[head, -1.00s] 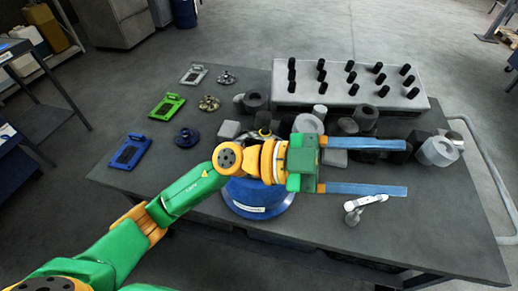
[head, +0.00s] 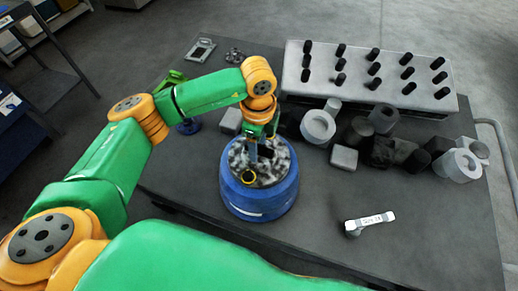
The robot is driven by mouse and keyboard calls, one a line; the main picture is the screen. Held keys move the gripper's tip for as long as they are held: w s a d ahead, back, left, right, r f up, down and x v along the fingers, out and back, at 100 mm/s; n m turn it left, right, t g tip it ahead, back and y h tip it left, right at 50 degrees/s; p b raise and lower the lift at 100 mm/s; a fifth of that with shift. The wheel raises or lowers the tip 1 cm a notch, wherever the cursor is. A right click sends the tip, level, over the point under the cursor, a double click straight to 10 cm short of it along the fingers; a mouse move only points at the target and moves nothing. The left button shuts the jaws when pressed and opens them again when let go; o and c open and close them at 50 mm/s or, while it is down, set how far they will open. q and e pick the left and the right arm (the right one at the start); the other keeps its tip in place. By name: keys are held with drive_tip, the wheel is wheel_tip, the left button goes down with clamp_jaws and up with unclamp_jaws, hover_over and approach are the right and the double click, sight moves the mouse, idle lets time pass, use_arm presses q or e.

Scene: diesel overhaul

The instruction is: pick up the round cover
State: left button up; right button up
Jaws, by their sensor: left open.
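A blue round tub (head: 258,205) stands on the table, with a mottled grey and white inside. A yellow ring (head: 249,178) lies in it near the front left. My left gripper (head: 262,164) is open and points down over the tub. Its fingers hide part of the inside, and I cannot tell if they touch anything. Small round flanged parts lie at the table's left: a grey one (head: 236,56) at the back and a blue one (head: 188,127) partly behind my arm. I cannot tell which thing is the round cover. My right gripper is not in view.
A pale block with several black pegs (head: 372,82) stands at the back. Grey rings and dark cylinders (head: 318,126) crowd in front of it. A white-handled tool (head: 370,222) lies at the right front.

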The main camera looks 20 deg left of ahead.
use_arm(q)
drive_tip(key=shift+w+f, duration=0.1)
drive_tip(key=shift+f, duration=0.45)
drive_tip(key=shift+w+f, duration=0.3)
drive_tip(key=shift+w, duration=0.15)
drive_tip(key=shift+s+r, duration=0.1)
drive_tip(key=shift+s, duration=0.1)
clamp_jaws()
drive_tip(key=shift+w, duration=0.1)
